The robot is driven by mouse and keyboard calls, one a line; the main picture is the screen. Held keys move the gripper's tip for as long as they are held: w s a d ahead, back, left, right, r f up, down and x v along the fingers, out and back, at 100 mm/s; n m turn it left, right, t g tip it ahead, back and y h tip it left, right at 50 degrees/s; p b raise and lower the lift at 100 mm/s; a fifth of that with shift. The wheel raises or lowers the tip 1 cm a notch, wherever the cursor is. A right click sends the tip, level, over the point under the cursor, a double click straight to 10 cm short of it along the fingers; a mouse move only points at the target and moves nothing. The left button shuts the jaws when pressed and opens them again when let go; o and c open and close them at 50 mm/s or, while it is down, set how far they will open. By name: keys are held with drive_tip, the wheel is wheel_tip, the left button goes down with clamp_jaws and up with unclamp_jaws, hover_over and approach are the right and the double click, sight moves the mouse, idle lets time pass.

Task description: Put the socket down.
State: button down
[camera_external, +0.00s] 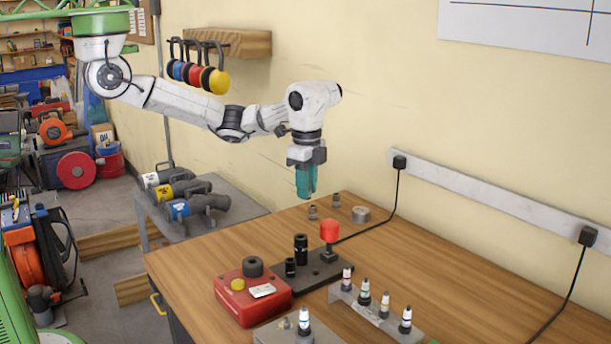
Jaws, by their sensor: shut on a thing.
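My gripper (307,182), with teal fingers, points down above the far left part of the wooden bench. It is shut on the socket, which the fingers hide from this side. A dark plate (325,270) lies on the bench, below and in front of the gripper. A tall black socket (300,249) and a shorter black socket (290,267) stand upright on it. A red-capped post (329,234) also stands on the plate.
A red box (253,298) with a black knob sits left of the plate. Several small bottle-like parts stand in a grey rack (375,318) at front. Small metal fittings (312,212) and a metal disc (361,214) sit near the wall. The bench's right side is clear.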

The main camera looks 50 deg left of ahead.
drive_tip(key=w+d+f, duration=0.1)
drive_tip(key=w+f, duration=0.1)
drive_tip(key=w+d+f, duration=0.1)
drive_tip(key=w, duration=0.1)
drive_tip(key=w+d+f, duration=0.1)
drive_tip(key=f, duration=0.1)
drive_tip(key=shift+w+f, duration=0.35)
drive_tip(key=shift+w, duration=0.05)
drive_tip(key=shift+w+d+f, duration=0.3)
drive_tip(key=shift+w+f, duration=0.05)
drive_tip(key=shift+f, duration=0.15)
drive_tip(key=shift+w+f+p, duration=0.15)
drive_tip(key=shift+f+p, duration=0.2)
drive_tip(key=shift+f, duration=1.45)
drive_tip(key=shift+f, duration=0.1)
drive_tip(key=c, duration=0.9)
unclamp_jaws()
drive_tip(key=shift+c, duration=0.2)
wheel_tip(320, 180, up, 12)
drive_tip(key=b, duration=0.1)
